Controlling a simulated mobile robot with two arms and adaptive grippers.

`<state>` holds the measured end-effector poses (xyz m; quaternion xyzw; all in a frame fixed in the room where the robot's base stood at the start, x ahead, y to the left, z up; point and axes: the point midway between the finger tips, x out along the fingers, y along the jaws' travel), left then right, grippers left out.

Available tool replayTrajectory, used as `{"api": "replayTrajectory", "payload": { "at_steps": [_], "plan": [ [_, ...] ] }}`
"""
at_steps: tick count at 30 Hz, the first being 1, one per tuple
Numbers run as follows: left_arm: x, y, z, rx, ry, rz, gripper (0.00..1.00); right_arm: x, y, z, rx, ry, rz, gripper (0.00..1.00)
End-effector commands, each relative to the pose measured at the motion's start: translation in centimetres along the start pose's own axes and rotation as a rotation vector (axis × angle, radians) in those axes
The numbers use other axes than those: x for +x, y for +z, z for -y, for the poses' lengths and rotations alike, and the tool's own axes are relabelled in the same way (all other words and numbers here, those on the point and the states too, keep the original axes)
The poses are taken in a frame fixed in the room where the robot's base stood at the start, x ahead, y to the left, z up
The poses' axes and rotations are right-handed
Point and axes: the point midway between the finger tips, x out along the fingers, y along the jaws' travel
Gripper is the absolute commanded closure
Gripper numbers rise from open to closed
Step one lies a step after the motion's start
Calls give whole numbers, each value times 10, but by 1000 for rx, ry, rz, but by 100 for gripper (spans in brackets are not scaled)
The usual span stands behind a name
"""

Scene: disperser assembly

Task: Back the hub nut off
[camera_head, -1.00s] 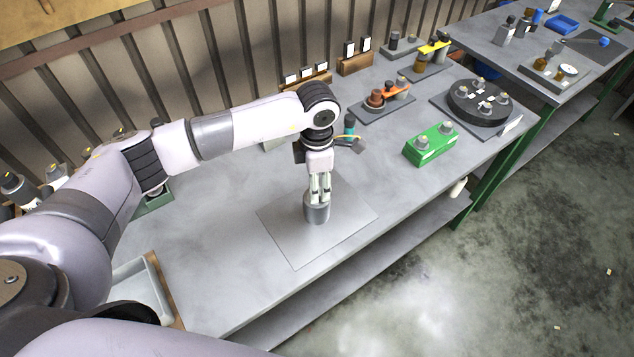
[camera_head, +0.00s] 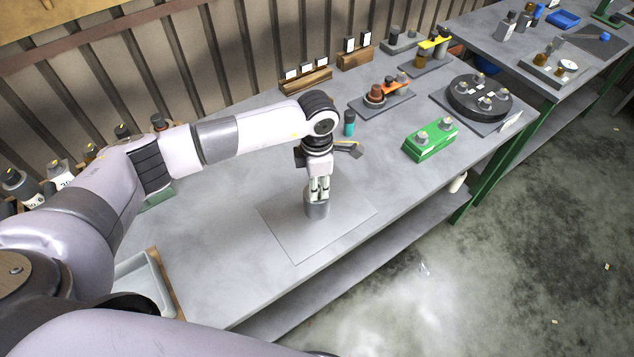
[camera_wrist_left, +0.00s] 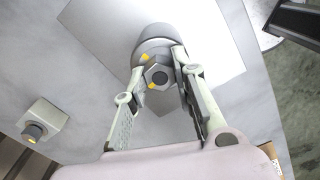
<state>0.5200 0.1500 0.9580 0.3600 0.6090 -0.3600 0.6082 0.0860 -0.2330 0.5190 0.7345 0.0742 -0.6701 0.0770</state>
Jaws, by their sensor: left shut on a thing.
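The hub nut is a grey hexagonal nut with yellow marks (camera_wrist_left: 156,76). It sits on top of a grey cylindrical hub (camera_head: 316,210), which stands upright on a pale square plate (camera_head: 290,235). The hub also shows in the left wrist view (camera_wrist_left: 152,38). My left gripper (camera_head: 318,196) points straight down over the hub. In the left wrist view its fingers (camera_wrist_left: 158,84) are closed around the nut, one on each side. In the head view the fingers hide the nut. My right gripper is not in view.
A green block with two knobs (camera_head: 430,141) and a black round turntable (camera_head: 478,100) stand to the right. A teal-capped bottle (camera_head: 349,122) is behind my left wrist. A grey tray (camera_head: 150,285) lies at the left front.

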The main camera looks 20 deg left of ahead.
Motion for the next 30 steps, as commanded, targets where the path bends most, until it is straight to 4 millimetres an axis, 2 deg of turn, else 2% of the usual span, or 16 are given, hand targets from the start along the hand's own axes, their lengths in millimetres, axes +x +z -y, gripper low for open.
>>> {"api": "replayTrajectory", "payload": {
  "at_steps": [7,19,30],
  "plan": [
    [0,0,0,0,-1,0,100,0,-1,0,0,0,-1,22],
    [1,1,0,-57,1,2,100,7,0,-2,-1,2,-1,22],
    [4,1,-1,-335,2,3,100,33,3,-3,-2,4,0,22]
  ]
}}
